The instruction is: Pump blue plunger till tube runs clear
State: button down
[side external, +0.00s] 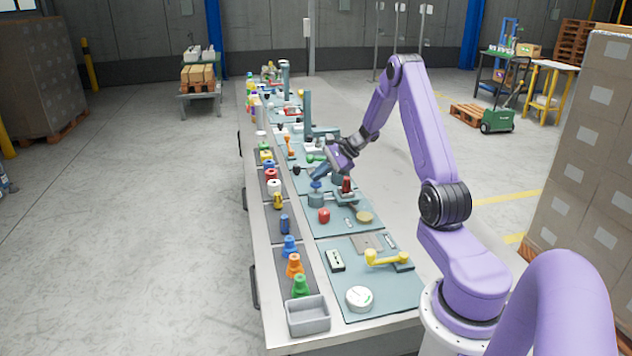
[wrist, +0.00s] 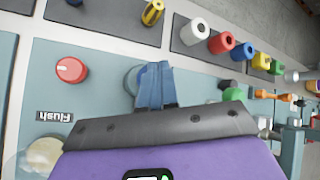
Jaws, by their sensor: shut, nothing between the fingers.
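The blue plunger (side external: 316,185) stands on a round grey-blue base (side external: 316,200) on a teal panel. My gripper (side external: 319,177) is shut and empty, pointing down with its fingertips right at the plunger's top; I cannot tell if they touch. In the wrist view my shut fingers (wrist: 156,68) cover the plunger, and only an edge of the round base (wrist: 130,80) shows beside them. A small upright red piece (side external: 347,186) stands just right of the plunger; I cannot tell whether it is the tube.
Coloured pieces, including a white one (side external: 274,186) and a red one (side external: 271,174), line the bench's left side.

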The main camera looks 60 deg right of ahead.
aim_at(319, 183)
jog(key=shift+f, duration=0.8)
dwell(0.7)
dwell(0.3)
jog(key=shift+r, duration=1.7)
jog(key=shift+r, duration=0.1)
jog(key=shift+r, duration=2.4)
